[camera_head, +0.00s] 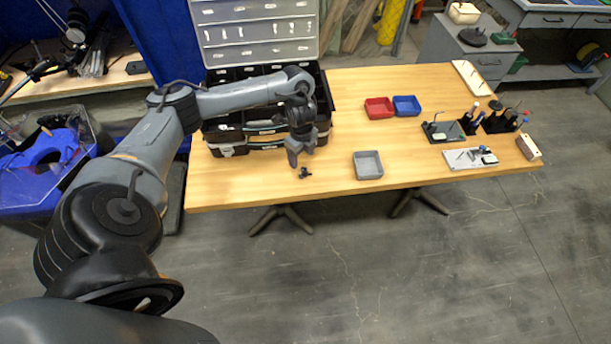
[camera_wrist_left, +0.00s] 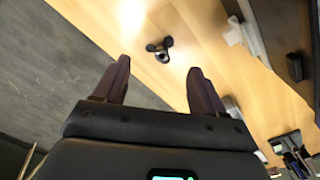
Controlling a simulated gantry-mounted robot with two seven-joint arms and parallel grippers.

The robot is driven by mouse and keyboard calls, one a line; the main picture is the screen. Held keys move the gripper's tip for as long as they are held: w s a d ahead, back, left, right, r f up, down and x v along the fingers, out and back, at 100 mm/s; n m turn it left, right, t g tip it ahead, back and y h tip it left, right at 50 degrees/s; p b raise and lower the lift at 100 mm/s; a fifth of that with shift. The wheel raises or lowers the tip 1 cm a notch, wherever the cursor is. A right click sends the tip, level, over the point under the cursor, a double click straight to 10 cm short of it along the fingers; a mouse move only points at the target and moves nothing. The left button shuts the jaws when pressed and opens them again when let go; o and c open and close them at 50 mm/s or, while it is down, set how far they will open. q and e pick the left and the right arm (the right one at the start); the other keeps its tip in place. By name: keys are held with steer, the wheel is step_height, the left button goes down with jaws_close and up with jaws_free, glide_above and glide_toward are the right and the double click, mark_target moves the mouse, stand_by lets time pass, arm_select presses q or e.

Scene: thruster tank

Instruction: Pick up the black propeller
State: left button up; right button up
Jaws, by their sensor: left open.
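The small black propeller (camera_head: 305,173) lies on the wooden table near its front edge, left of the grey bin. My left gripper (camera_head: 299,157) is just above and slightly left of it in the head view, pointing down. In the left wrist view the propeller (camera_wrist_left: 159,49) lies on the wood beyond the fingertips and roughly between them. The two fingers of the left gripper (camera_wrist_left: 157,73) are apart with nothing between them. The propeller is not touched. My right gripper is in neither view.
An open black toolbox (camera_head: 262,135) stands behind the gripper. A grey bin (camera_head: 368,165) is to the right, with red (camera_head: 379,108) and blue (camera_head: 406,105) bins farther back. Tools and holders (camera_head: 470,125) stand at the table's right. Wood between propeller and grey bin is clear.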

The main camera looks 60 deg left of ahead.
mark_target(304, 169)
arm_select(q)
step_height(304, 169, down, 3)
steer(key=shift+r+b, duration=0.2)
steer(key=shift+b, duration=0.2)
steer(key=shift+w+d+f+b, duration=0.1)
steer(key=shift+f+b, duration=0.1)
steer(key=shift+f, duration=0.65)
steer(key=shift+w+d+f+b, duration=0.1)
steer(key=shift+d+f+b, duration=0.1)
steer(key=shift+f, duration=0.7)
steer(key=shift+d+f+b, duration=0.1)
steer(key=shift+f+b, duration=0.1)
steer(key=shift+f, duration=0.65)
steer(key=c, duration=0.9)
steer(key=shift+c, duration=0.4)
steer(key=shift+r, duration=0.1)
